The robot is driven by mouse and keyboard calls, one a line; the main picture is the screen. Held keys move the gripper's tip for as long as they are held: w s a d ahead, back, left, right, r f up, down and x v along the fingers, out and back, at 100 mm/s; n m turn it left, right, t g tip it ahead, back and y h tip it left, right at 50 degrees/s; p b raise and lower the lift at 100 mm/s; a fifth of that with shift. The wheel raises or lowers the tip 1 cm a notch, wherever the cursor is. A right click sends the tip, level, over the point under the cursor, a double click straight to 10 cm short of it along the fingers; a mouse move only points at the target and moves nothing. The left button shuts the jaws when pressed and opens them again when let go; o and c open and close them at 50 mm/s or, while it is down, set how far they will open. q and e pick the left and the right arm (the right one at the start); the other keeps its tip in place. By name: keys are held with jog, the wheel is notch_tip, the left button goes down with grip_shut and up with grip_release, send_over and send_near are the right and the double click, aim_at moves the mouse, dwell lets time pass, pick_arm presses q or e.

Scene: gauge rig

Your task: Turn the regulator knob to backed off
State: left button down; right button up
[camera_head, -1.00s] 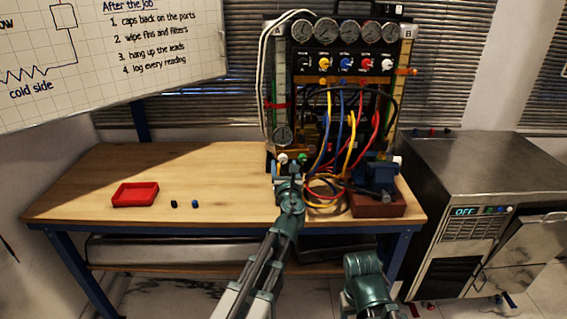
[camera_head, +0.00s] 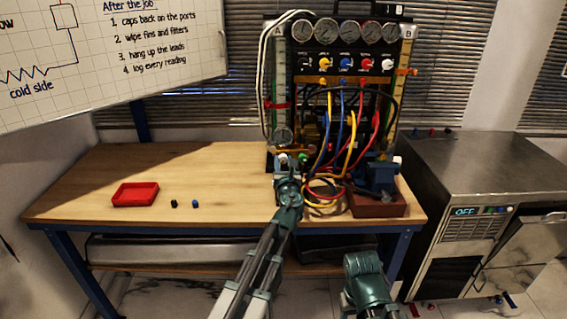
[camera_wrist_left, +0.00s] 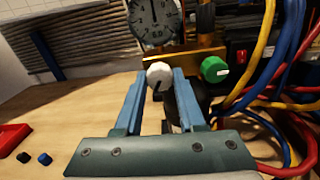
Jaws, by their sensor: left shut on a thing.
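The white knob (camera_wrist_left: 158,75) with a dark pointer mark sits below a round gauge (camera_wrist_left: 156,20) on a brass-coloured block. My left gripper (camera_wrist_left: 159,77) has its two blue fingers shut on this knob, one on each side. In the head view the white knob (camera_head: 283,158) shows just beyond my left gripper (camera_head: 285,166), at the lower left of the rig. A green knob (camera_wrist_left: 214,69) is to its right, clear of the fingers. Of my right arm only a teal part shows at the lower middle; its fingers are out of sight.
Yellow, blue and red hoses (camera_head: 328,190) hang close to the right of the left gripper. A blue vise (camera_head: 376,178) on a reddish block stands beyond them. A red tray (camera_head: 135,194) and two small caps lie on the left; the bench (camera_head: 100,180) around them is clear.

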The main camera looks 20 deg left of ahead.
pick_arm(q)
jog(key=shift+n, duration=0.3)
jog(key=n, duration=0.4)
jog(key=shift+n, duration=0.4)
jog(key=n, duration=0.6)
jog(key=shift+d+n, duration=0.1)
jog(key=shift+n, duration=0.2)
jog(key=n, duration=0.6)
jog(key=shift+r, duration=0.1)
jog(key=n, duration=0.5)
jog(key=shift+n, duration=0.4)
jog(key=c, duration=0.5)
grip_release()
